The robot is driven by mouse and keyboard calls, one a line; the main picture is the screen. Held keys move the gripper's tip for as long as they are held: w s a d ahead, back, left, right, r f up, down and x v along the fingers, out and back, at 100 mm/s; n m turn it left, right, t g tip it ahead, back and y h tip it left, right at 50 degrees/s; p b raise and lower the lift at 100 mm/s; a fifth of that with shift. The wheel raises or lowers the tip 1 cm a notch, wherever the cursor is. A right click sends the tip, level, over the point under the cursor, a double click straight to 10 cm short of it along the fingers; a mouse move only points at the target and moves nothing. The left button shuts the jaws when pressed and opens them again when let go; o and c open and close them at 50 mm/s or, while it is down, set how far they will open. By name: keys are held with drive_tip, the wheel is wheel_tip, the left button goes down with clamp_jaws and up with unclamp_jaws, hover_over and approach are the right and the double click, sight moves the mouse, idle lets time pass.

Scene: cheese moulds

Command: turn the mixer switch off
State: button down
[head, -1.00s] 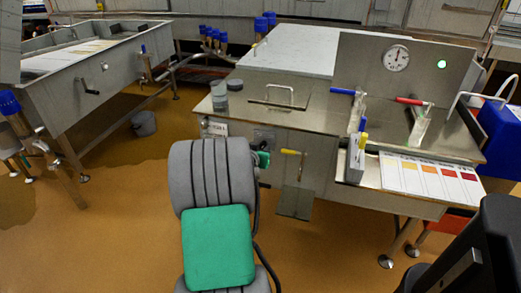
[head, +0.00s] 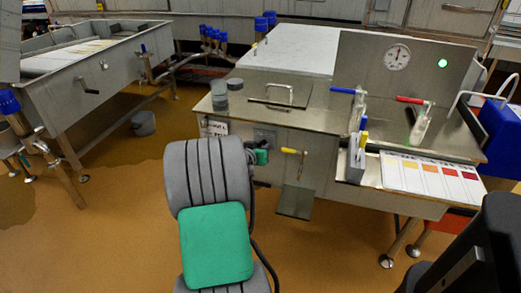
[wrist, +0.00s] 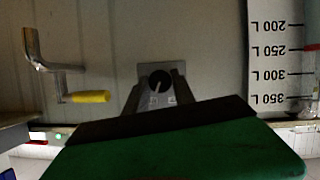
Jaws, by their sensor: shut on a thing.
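The mixer switch is a round dark knob (wrist: 160,81) with a pale pointer mark, on a grey plate in the middle of the wrist view. Its plate (head: 265,136) shows on the front of the steel vat in the head view. My gripper (wrist: 160,93) has its two grey fingers on either side of the knob and is shut on it. The contact itself is dim, and the lower knob is partly between the fingers. In the head view, the green end of my gripper (head: 262,157) is small and partly behind my arm.
A yellow-handled valve (head: 290,151) sticks out right of the switch; its yellow handle shows left in the wrist view (wrist: 89,97). A litre scale (wrist: 282,60) is on the other side. Grey moulds (head: 220,95) stand on the vat's ledge. Open floor lies to the left.

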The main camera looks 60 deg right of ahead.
drive_tip(key=shift+w+f+n+g+h+b, duration=0.1)
drive_tip(key=shift+n+g+h+b, duration=0.4)
drive_tip(key=shift+n+g, duration=0.95)
drive_tip(key=shift+w+f+n+g+h+b, duration=0.1)
drive_tip(key=shift+n+g+h+b, duration=0.4)
drive_tip(key=shift+n, duration=1.65)
drive_tip(key=c, duration=1.1)
unclamp_jaws()
drive_tip(key=p+v, duration=0.1)
drive_tip(key=v, duration=0.7)
drive_tip(key=shift+p, duration=0.35)
